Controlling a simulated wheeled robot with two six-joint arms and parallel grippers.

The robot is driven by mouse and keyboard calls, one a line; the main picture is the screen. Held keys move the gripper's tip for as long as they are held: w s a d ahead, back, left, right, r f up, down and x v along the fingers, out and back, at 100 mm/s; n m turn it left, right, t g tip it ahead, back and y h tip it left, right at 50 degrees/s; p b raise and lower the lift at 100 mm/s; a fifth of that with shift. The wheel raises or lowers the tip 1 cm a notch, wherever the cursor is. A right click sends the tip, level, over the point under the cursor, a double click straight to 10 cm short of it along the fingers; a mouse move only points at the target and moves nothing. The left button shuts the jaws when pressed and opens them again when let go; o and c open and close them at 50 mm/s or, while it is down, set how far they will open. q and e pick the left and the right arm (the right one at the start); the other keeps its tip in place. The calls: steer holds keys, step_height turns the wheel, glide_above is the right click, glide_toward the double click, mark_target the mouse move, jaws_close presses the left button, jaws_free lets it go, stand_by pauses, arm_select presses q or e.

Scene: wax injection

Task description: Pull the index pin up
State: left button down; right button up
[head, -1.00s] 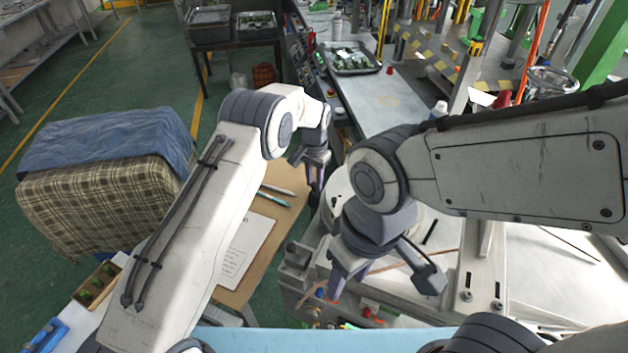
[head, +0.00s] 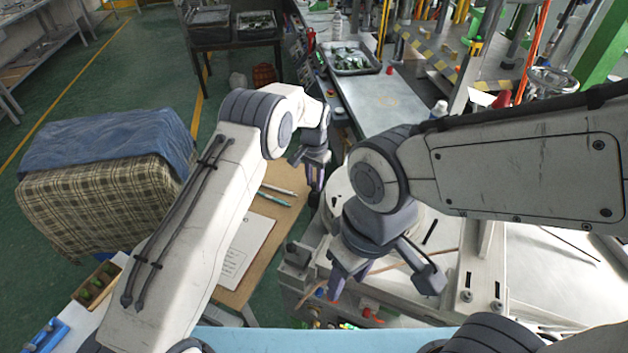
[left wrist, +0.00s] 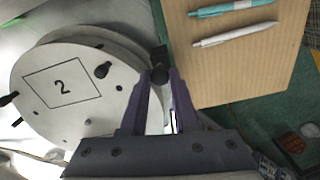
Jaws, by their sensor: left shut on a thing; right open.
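The index pin shows in the left wrist view as a black round knob (left wrist: 160,74) at the edge of a pale round disc (left wrist: 45,112) marked with a 2 in a diamond. My left gripper (left wrist: 161,88) is shut on the knob, its two purple fingers on either side of it. The pin's lower part is hidden. In the head view my left gripper (head: 316,183) is beside the disc, and the pin is too small to tell there. My right gripper (head: 338,288) is open and empty, pointing down, nearer the front of the bench.
A brown board (head: 262,232) with a paper sheet and pens lies left of the disc; it fills the upper right of the left wrist view (left wrist: 215,75). A metal tray of green parts (head: 350,58) stands at the back. Dark posts stick out of the disc.

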arm_select(q)
steer(key=shift+r+b, duration=0.3)
steer(key=shift+r, duration=0.65)
steer(key=c, duration=0.7)
jaws_free()
steer(key=shift+o, duration=0.2)
